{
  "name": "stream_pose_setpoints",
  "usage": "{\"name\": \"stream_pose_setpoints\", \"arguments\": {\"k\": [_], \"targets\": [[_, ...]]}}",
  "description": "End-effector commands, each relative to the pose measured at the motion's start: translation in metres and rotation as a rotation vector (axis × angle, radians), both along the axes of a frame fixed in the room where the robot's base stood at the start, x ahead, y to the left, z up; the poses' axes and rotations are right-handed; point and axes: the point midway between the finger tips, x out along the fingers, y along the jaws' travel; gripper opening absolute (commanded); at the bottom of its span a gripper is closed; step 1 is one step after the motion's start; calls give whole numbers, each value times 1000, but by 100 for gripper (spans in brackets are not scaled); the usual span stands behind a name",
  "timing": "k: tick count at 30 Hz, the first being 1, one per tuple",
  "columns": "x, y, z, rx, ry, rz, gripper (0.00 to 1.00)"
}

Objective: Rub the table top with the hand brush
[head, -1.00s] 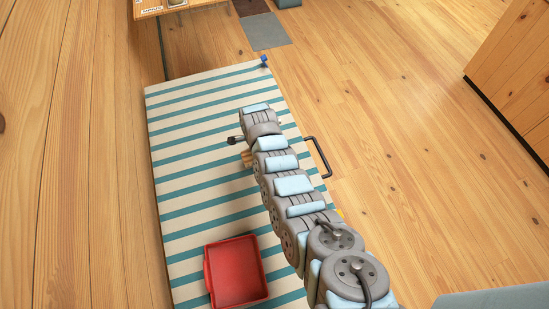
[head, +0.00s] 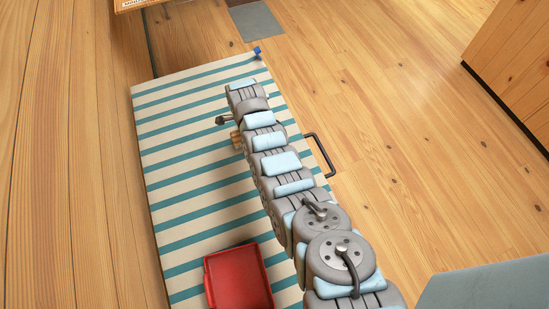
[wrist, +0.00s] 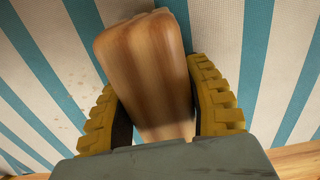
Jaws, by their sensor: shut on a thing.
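The hand brush (wrist: 140,50) shows in the wrist view as a wooden block between the two yellow fingers of my gripper (wrist: 154,88). My gripper is shut on it. The bristles are hidden, and I cannot tell whether they touch the cloth. In the head view a small wooden part of the brush (head: 237,139) sticks out left of my arm. The table top (head: 185,188) is covered in cream and teal stripes. My arm reaches over its right half. Small brownish specks (wrist: 62,125) lie on the stripes left of the gripper in the wrist view.
A red tray (head: 207,285) sits at the near end of the table. A dark handle (head: 320,155) sticks out at the table's right edge. A small blue object (head: 257,51) is at the far right corner. The left half of the table top is clear.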

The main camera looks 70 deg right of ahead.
Motion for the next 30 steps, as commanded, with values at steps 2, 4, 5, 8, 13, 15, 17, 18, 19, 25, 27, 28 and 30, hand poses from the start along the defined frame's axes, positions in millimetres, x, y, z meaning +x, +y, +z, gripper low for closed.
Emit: {"name": "stream_pose_setpoints", "arguments": {"k": [2,4,5,8,13,15,17,18,19,25,27,28,30], "targets": [[-1,2,21,-2,-6,-5,12],[-1,1,28,-2,-4,-3,12],[-1,1,30,-2,-4,-3,12],[0,2,39,0,-3,-1,12],[-1,2,54,-1,-2,-1,12],[0,2,61,-3,-3,-1,12],[0,2,66,-2,-3,-1,12],[0,3,70,-1,-3,0,12],[0,3,72,-1,-3,0,12],[0,4,81,1,-2,1,12],[0,4,81,1,-1,1,12],[0,4,81,1,-1,1,12],[0,4,81,1,-1,1,12]]}}
